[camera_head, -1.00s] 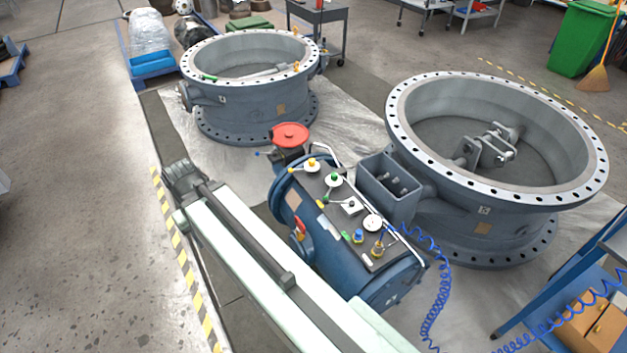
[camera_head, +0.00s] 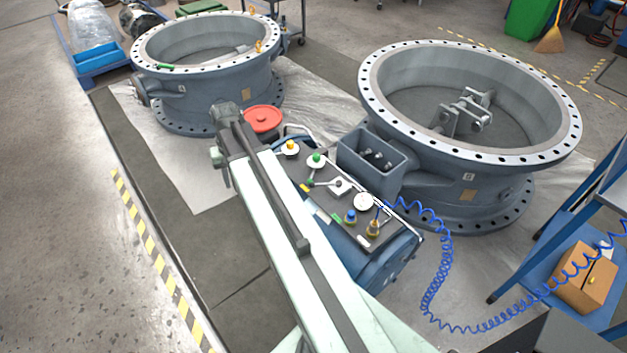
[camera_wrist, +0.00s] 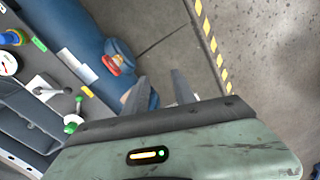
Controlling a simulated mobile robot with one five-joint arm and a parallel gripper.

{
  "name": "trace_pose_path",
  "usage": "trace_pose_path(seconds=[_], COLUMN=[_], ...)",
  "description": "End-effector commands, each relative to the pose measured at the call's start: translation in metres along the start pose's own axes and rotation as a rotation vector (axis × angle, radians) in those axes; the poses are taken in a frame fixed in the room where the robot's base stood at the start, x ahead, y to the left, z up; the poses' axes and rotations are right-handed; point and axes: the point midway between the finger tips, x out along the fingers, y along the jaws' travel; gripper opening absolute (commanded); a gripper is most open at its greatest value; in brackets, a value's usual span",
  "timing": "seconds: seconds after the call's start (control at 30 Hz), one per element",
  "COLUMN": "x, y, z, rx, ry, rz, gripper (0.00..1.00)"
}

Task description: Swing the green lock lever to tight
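The green lock lever (camera_head: 311,183) is a thin rod with a green tip on the dark top panel of the blue actuator. Its rod runs left from a pale square block (camera_head: 340,187). In the wrist view the lever's green tip (camera_wrist: 78,100) is at the left, beside a green knob on a white disc (camera_wrist: 72,124). My gripper (camera_wrist: 159,88) shows two grey fingers spread apart with nothing between them. They are to the right of the lever in the wrist view, apart from it.
The panel also carries a yellow knob (camera_head: 290,147), a white gauge (camera_head: 364,202) and a blue knob (camera_head: 351,216). A red handwheel (camera_head: 262,119) is behind the panel. Large valve bodies (camera_head: 470,120) stand around it. Open floor (camera_head: 70,220) lies at the left.

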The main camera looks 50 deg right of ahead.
Motion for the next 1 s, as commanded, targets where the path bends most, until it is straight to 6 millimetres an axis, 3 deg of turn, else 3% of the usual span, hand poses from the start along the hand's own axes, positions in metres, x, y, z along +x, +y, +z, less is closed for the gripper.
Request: trace_pose_path(seconds=[0.03, 0.1, 0.2, 0.3, 0.4, 0.5, 0.67, 1.0], x=[0.035, 0.051, 0.067, 0.076, 0.078, 0.076, 0.079, 0.13], y=[0.053, 0.12, 0.21, 0.276, 0.312, 0.323, 0.322, 0.318], z=[-0.035, -0.062, -0.084, -0.091, -0.091, -0.09, -0.09, -0.095], rx=[0.11, 0.251, 0.423, 0.543, 0.608, 0.63, 0.629, 0.626], ry=[0.01, 0.025, 0.046, 0.063, 0.073, 0.076, 0.076, 0.075], rz=[-0.016, -0.042, -0.073, -0.095, -0.106, -0.111, -0.11, -0.11], gripper=[0.32, 0.32, 0.32, 0.32, 0.32, 0.32, 0.32, 0.32])
